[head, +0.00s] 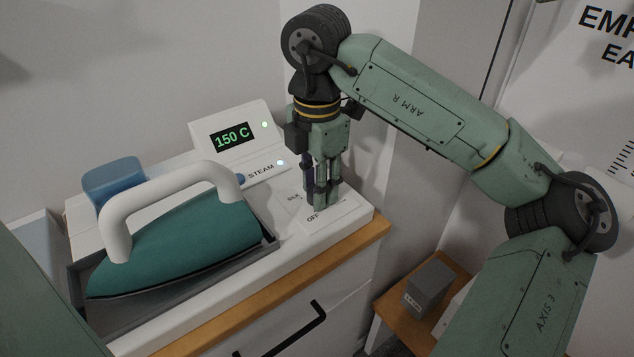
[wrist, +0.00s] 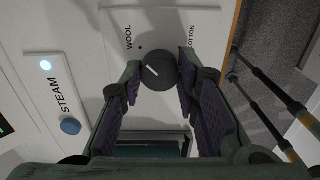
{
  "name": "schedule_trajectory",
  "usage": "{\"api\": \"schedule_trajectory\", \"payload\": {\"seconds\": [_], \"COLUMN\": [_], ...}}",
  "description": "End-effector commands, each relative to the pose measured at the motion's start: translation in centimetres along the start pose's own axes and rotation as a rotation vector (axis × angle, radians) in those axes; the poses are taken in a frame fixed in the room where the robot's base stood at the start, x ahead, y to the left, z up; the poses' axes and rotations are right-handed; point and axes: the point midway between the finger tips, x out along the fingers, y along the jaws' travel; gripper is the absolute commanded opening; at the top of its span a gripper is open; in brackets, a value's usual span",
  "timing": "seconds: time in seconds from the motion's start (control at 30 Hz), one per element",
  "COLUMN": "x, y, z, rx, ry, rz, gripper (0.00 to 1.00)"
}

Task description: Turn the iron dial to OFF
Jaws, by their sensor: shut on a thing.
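The iron dial (wrist: 160,78) is a dark round knob with a short white pointer line, seen in the wrist view between the fingertips of my gripper. The pointer slants toward the upper left, on the WOOL side; its exact setting is unclear. WOOL and COTTON labels show beside the dial. In the head view my gripper (head: 321,198) points straight down at the panel and hides the dial; its fingers are shut on the dial. Parts of the SILK and OFF labels show beside the fingers. The teal iron (head: 185,245) rests in its station (head: 345,215).
A display (head: 232,136) reads 150 C with a green light beside it. A STEAM button (head: 239,179) and a lit white lamp are near the dial. A blue tank (head: 113,180) stands behind the iron. A wall is close behind my gripper. A grey box (head: 430,287) sits lower right.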

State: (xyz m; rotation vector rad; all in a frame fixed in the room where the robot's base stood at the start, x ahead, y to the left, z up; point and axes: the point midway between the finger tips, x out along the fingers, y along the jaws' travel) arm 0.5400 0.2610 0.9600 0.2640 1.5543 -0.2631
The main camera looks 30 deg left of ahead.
Motion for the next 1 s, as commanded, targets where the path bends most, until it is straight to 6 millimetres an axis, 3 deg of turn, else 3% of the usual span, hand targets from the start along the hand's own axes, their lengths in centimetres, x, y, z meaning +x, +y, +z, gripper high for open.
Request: {"api": "schedule_trajectory", "payload": {"seconds": [0.3,0.67,1.0], "x": [-0.01,0.14,0.24], "y": [-0.02,-0.01,-0.01], "z": [0.01,0.04,0.03], "rx": [0.000,-0.066,-0.325], "ry": [0.000,-0.002,-0.003], "rz": [-0.001,-0.001,-0.001], "gripper": [0.01,0.01,0.01]}}
